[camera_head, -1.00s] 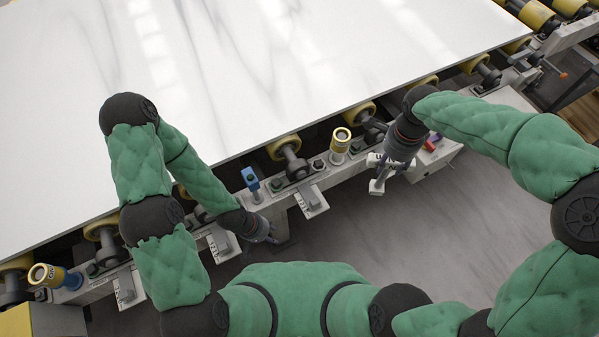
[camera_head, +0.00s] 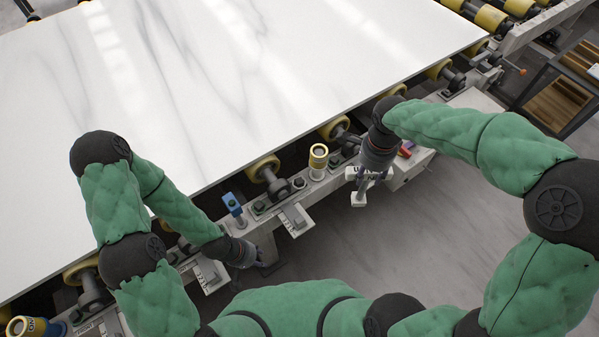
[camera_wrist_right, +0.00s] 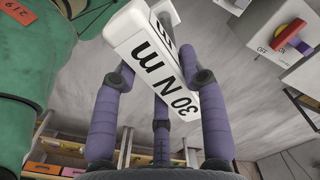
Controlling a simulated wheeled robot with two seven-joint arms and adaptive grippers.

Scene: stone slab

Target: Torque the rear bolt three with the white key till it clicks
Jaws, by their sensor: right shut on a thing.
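The white key is a white block marked "30 N m" in the right wrist view (camera_wrist_right: 158,62). My right gripper (camera_wrist_right: 165,85) is shut on it, with purple fingers around its sides. In the head view the white key (camera_head: 358,199) hangs below my right gripper (camera_head: 364,178), over the floor just in front of the rail. Dark bolts (camera_head: 299,183) sit on the grey rail (camera_head: 330,184) beside the roller brackets. Their numbers are too small to read. My left gripper (camera_head: 260,260) is low by the rail's front side. Its fingers are too small and dark to read.
A white marbled slab (camera_head: 230,75) lies on yellow rollers (camera_head: 263,168). A box with a red knob (camera_wrist_right: 290,35) is right of my right gripper. Open floor (camera_head: 400,260) lies in front.

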